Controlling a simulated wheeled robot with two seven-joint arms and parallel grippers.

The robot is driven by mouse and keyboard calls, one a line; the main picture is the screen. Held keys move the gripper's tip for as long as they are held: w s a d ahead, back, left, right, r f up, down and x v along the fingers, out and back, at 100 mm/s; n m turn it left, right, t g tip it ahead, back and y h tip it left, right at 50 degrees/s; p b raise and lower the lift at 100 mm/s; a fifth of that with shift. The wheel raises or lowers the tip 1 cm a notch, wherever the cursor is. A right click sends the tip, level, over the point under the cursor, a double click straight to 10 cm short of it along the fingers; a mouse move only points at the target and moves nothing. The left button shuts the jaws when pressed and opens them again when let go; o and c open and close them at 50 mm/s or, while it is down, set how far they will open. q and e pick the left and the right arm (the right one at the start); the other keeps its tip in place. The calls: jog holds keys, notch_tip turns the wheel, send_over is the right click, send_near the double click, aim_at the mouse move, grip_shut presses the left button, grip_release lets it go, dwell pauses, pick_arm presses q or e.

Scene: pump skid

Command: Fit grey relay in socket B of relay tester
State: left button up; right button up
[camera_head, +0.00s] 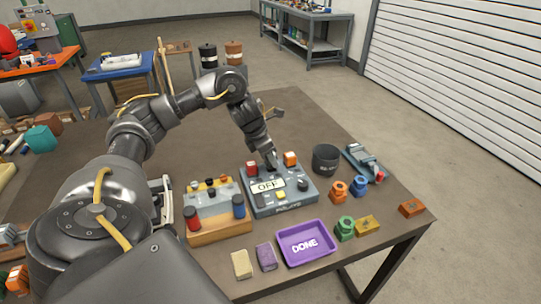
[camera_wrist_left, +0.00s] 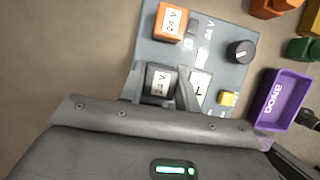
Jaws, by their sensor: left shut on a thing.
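The relay tester (camera_head: 296,199) is a blue-grey box on the table with a display reading OFF (camera_head: 268,185). My left gripper (camera_head: 270,163) is over its back part, between a red block (camera_head: 252,168) and an orange relay (camera_head: 290,158). In the left wrist view the left gripper (camera_wrist_left: 160,95) is shut on the grey relay (camera_wrist_left: 158,80), marked 24 V. The orange relay (camera_wrist_left: 170,22), also marked 24 V, stands on the tester beside it. The fingers hide the grey relay's foot and socket B, so I cannot tell whether it is seated.
A purple DONE tray (camera_head: 282,257) lies in front of the tester. A box with red and blue terminals (camera_head: 220,232) stands left of it. A black cup (camera_head: 326,158) and several coloured parts, such as a green one (camera_head: 345,228), are to the right.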

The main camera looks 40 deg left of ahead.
jog(key=shift+d, duration=0.5)
pick_arm(q)
jog(key=shift+f, duration=0.15)
pick_arm(e)
jog(key=shift+f, duration=0.1)
pick_arm(q)
jog(key=shift+f+b, duration=0.25)
jog(key=shift+b, duration=0.05)
pick_arm(e)
jog(key=shift+a+f, duration=0.15)
pick_arm(q)
jog(key=shift+f, duration=0.3)
jog(key=shift+a+f+b, duration=0.15)
jog(key=shift+f+b, duration=0.2)
jog(key=shift+b, duration=0.1)
pick_arm(e)
jog(key=shift+a+f, duration=0.35)
jog(key=shift+a, duration=0.05)
pick_arm(q)
jog(key=o, duration=1)
jog(key=shift+c, duration=0.2)
